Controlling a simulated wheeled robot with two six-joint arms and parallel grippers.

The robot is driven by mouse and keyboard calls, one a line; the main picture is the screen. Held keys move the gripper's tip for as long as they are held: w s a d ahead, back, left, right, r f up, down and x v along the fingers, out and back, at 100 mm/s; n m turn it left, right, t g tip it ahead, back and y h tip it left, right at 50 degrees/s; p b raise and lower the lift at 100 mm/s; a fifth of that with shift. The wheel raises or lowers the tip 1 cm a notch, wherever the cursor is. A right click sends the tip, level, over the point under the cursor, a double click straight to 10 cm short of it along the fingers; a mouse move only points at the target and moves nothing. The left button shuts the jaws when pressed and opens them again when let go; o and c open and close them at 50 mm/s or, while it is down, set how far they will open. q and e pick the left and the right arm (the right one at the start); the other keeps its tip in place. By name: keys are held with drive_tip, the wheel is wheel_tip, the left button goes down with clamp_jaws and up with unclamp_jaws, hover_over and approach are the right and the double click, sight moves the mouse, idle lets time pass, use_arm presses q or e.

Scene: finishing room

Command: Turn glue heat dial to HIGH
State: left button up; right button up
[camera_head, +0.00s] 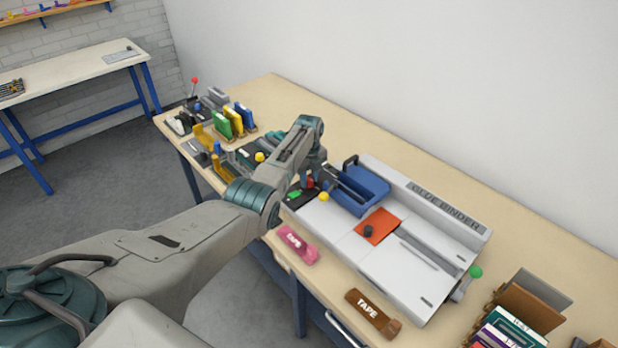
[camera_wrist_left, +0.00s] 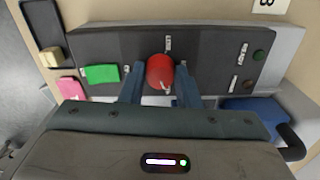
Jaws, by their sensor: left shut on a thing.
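The glue binder (camera_head: 445,225) stands on the wooden bench, with a dark control panel (camera_wrist_left: 210,55) at its left end. The red dial (camera_wrist_left: 160,69) sits in the middle of this panel, with a pale pointer mark towards the gripper side. Small white labels surround it, too small to read surely. My left gripper (camera_wrist_left: 160,82) has one blue finger on each side of the dial and is shut on it. In the head view the left gripper (camera_head: 312,179) reaches down to the panel, and the dial is partly hidden. My right gripper is not in view.
A green button (camera_wrist_left: 101,74) is beside the dial. A blue clamp part (camera_head: 362,190) stands right of the gripper. Books (camera_head: 512,326) stand at lower right.

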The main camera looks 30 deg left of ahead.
sight(309, 179)
use_arm(q)
drive_tip(key=o, duration=0.9)
drive_tip(key=shift+w+r, duration=0.15)
drive_tip(key=shift+r, duration=0.05)
drive_tip(key=shift+o, duration=0.3)
drive_tip(key=shift+f, duration=0.1)
wheel_tip(309, 179, up, 11)
drive_tip(key=b, duration=0.2)
drive_tip(key=shift+b, duration=0.3)
drive_tip(key=shift+f, duration=0.1)
